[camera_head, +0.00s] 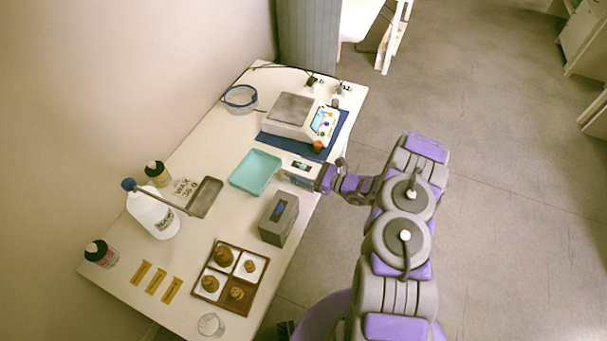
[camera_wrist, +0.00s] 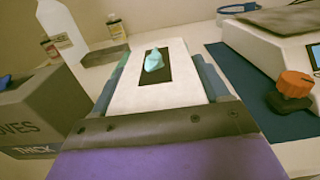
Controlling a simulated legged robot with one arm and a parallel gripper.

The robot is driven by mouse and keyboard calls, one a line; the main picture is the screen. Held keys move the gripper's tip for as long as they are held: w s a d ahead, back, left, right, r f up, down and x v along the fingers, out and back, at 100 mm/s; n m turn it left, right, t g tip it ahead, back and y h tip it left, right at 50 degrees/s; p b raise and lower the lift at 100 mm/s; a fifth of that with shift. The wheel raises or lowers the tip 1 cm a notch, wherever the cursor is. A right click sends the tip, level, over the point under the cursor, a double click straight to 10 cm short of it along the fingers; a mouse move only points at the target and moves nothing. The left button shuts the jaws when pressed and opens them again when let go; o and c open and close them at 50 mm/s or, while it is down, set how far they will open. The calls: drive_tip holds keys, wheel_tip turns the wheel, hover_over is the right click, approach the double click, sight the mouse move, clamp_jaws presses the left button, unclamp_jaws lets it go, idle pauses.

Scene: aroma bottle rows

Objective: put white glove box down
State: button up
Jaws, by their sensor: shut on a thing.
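The white glove box (camera_head: 298,168) is at the table's right edge in the head view, between the teal tray and my gripper (camera_head: 322,177). In the wrist view the white glove box (camera_wrist: 140,92) fills the middle, with a dark slot and a pale teal glove poking out on top. My gripper is shut on it, with a finger along each side. I cannot tell whether its underside touches the table. A grey glove box (camera_head: 276,220), marked "GLOVES THICK", stands apart from it; it also shows at the left of the wrist view (camera_wrist: 45,112).
A teal tray (camera_head: 255,171) lies beside the white box. A scale (camera_head: 291,117) on a blue mat (camera_head: 273,144) stands behind, its orange knob (camera_wrist: 295,84) close at right. A brown divided tray (camera_head: 229,306), a white bottle (camera_head: 153,213) and a grey pan (camera_head: 205,197) are also on the table (camera_head: 197,239).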

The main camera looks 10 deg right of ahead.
drive_tip(key=shift+f, duration=0.65)
drive_tip(key=shift+f, duration=0.1)
drive_tip(key=o, duration=1.3)
